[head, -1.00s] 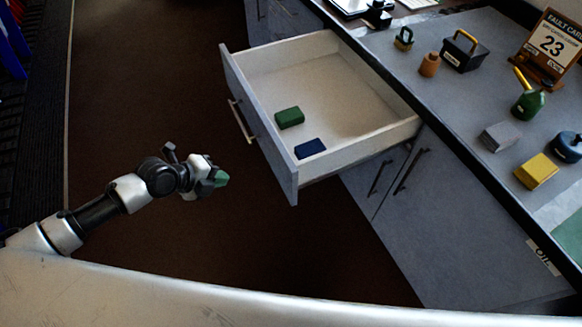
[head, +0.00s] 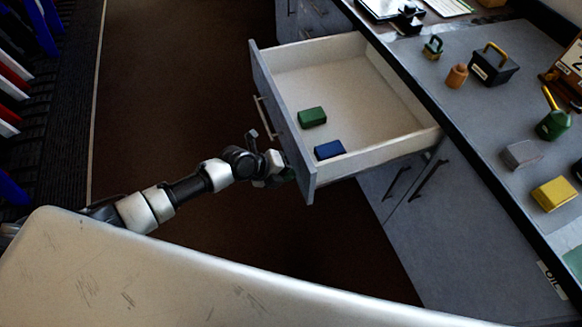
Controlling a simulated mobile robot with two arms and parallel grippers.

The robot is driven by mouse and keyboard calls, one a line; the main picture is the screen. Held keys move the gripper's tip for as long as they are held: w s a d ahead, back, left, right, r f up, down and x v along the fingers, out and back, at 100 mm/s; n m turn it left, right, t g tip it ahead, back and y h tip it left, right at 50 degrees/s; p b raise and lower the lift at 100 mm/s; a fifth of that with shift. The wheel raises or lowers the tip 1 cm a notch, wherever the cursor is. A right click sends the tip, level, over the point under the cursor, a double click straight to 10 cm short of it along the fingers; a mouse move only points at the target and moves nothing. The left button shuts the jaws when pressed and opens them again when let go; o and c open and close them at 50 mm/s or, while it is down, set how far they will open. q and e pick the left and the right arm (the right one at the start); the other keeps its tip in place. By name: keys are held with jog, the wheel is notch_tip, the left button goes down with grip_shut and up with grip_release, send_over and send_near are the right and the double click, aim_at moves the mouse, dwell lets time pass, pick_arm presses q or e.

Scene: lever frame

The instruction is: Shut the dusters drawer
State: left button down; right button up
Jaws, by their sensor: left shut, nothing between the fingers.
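The dusters drawer (head: 390,148) stands pulled out from the grey cabinet, open toward the left. It holds a green block (head: 312,117) and a blue block (head: 329,149) on its pale floor. A metal handle (head: 266,119) runs along its grey front. My left gripper (head: 286,174) is shut and empty, close to the outer face of the drawer front near its lower end. The drawer front partly hides the fingertips, and I cannot tell whether they touch it. My right gripper is not in view.
The grey worktop (head: 470,110) carries a black box with a yellow handle (head: 494,64), an orange bottle (head: 456,76), a green oil can (head: 553,124), a grey block (head: 521,154) and a yellow block (head: 554,194). Closed cupboard doors (head: 420,230) lie below.

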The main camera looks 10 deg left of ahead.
pick_arm(q)
jog(key=shift+w+d, duration=0.35)
jog(key=shift+d, duration=0.1)
